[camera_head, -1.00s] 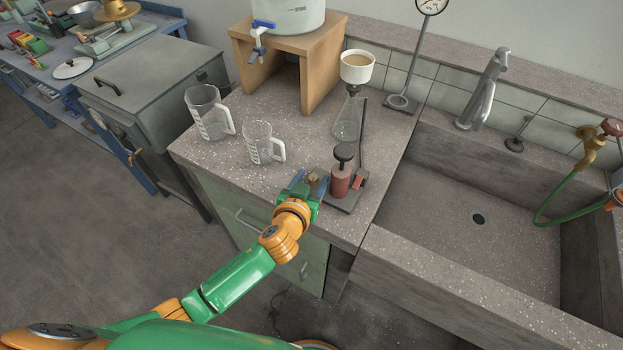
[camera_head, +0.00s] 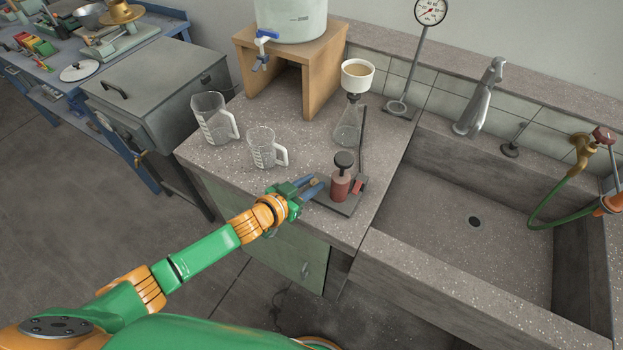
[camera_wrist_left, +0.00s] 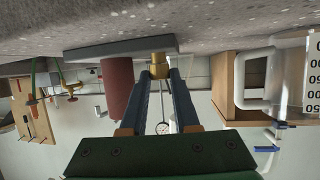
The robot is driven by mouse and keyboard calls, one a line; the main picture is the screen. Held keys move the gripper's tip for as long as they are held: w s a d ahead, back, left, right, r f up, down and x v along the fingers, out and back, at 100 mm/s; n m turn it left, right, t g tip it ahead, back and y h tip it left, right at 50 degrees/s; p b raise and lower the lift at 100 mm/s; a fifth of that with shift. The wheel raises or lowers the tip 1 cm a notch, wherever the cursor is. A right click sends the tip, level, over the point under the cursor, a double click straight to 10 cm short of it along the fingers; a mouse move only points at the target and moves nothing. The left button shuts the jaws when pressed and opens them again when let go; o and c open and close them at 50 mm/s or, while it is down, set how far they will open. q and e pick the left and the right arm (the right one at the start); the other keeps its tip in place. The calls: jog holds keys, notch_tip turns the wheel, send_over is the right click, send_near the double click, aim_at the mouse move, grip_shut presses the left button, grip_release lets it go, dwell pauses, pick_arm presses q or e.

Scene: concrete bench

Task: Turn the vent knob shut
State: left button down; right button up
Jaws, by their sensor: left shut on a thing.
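A small pump stands on the bench, with a red cylinder (camera_head: 340,188), a black top (camera_head: 344,160) and a dark base plate (camera_head: 344,208). The brass vent knob (camera_wrist_left: 160,70) is on the base plate beside the red cylinder. My left gripper (camera_head: 316,185) reaches it from the left, low over the bench near the front edge. In the left wrist view, which is upside down, its two blue-grey fingers (camera_wrist_left: 160,77) are shut on the brass knob, one on each side. In the head view the fingers hide most of the knob. My right gripper is not in view.
Two clear measuring jugs (camera_head: 265,152) (camera_head: 213,122) stand left of the pump. A flask with a white funnel (camera_head: 357,80) is behind it. A wooden stand (camera_head: 325,75) holds a white tank. The sink (camera_head: 500,215) lies to the right.

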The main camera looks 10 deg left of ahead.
pick_arm(q)
jog(key=c, duration=0.6)
grip_release()
jog(key=shift+c, duration=0.2)
jog(key=v, duration=0.7)
jog(key=shift+s+a+r+p, duration=0.1)
jog(key=shift+p, duration=0.25)
